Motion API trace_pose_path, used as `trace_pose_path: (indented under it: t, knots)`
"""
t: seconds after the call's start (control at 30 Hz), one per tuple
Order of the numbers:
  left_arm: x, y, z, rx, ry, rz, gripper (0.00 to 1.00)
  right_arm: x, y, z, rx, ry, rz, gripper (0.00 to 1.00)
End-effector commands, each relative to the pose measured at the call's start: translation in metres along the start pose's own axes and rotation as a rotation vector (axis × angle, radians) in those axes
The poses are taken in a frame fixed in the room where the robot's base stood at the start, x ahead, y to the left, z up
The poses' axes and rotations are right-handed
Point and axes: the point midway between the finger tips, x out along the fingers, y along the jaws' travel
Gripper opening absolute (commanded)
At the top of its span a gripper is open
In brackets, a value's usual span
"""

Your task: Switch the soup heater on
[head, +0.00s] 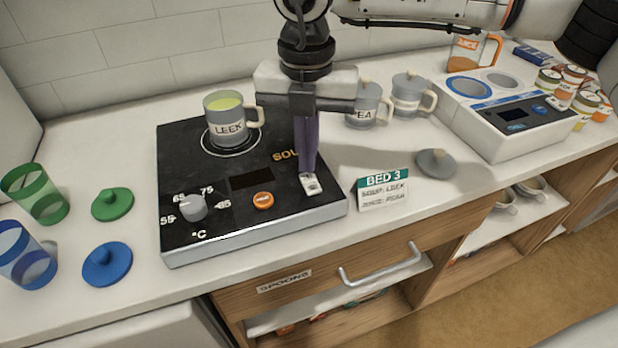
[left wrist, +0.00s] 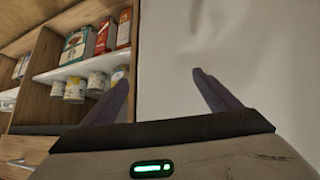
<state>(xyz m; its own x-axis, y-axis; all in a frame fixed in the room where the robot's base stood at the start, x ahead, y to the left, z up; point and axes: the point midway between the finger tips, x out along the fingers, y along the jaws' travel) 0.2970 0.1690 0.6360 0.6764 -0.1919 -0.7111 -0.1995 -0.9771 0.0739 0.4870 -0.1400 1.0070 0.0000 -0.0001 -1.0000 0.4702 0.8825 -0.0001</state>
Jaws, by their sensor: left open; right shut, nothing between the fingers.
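The soup heater (head: 222,218) is a black-topped slab on the counter. It has a grey temperature knob (head: 193,207), an orange button (head: 263,200), a dark display (head: 251,177) and a small white switch (head: 312,186) near its right edge. A grey mug marked LEEK (head: 228,128), with yellow-green soup, stands on the heater's ring. My right gripper (head: 308,172) points down, shut and empty, with its fingertips at the switch and hiding part of it. I cannot tell whether they touch it. My left gripper (left wrist: 160,88) is open and empty in the left wrist view, away from the heater.
Mugs (head: 366,107) stand behind, and a white appliance (head: 505,110) is farther right. Green (head: 36,193) and blue (head: 28,258) cups stand left. A drawer handle (head: 380,270) juts out below.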

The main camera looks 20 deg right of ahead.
Motion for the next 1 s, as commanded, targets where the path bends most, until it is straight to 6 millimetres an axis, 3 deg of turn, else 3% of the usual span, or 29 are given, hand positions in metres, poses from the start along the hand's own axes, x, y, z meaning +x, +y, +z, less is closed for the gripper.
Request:
trace_pose_path:
  t: [1.0]
  knots:
    - [0.0051, -0.0005, 0.0062, 0.0, -0.002, 0.0, 0.83, 0.0082, 0.0, 0.0, 0.0, 0.0, 0.0, 0.0]
